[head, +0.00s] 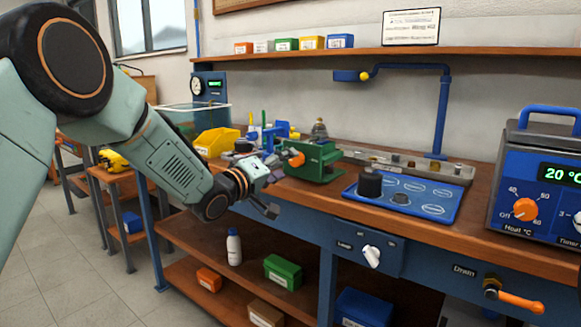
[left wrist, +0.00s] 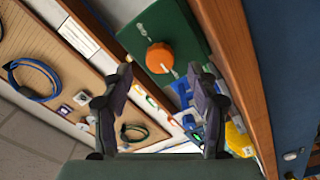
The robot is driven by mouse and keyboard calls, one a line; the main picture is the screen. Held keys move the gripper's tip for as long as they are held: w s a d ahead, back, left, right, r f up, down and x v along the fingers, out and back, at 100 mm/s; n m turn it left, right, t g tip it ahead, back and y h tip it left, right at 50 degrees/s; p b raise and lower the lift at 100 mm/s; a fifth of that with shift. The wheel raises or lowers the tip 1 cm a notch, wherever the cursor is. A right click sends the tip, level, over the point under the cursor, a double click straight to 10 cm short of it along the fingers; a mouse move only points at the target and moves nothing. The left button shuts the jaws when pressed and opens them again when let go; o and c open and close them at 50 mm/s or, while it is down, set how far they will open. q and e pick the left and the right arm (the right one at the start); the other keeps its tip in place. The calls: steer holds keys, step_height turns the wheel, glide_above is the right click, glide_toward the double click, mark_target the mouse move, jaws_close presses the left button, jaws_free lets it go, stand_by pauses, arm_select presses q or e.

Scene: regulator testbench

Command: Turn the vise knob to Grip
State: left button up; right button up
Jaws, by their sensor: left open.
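The green vise (head: 318,160) stands on the bench near its front edge, with an orange knob (head: 296,159) on its left-facing side. In the left wrist view the orange knob (left wrist: 160,57) lies ahead, on the green face (left wrist: 178,28), with small pale marks that I cannot read. My left gripper (head: 274,187) is open and empty, just left of and below the vise knob. In the left wrist view its two fingers (left wrist: 160,78) stand apart either side of the knob's line, with a gap short of it. My right gripper is not in view.
A blue tray (head: 425,210) with dark round parts lies right of the vise. A yellow bin (head: 216,142) and blue fixture stand behind the gripper. A white knob (head: 371,256) and an orange-handled drain valve (head: 515,299) stick out from the bench front.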

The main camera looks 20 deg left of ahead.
mark_target(294, 160)
arm_select(q)
steer(key=shift+b+x, duration=0.4)
steer(key=shift+x, duration=1.4)
steer(key=c, duration=1.2)
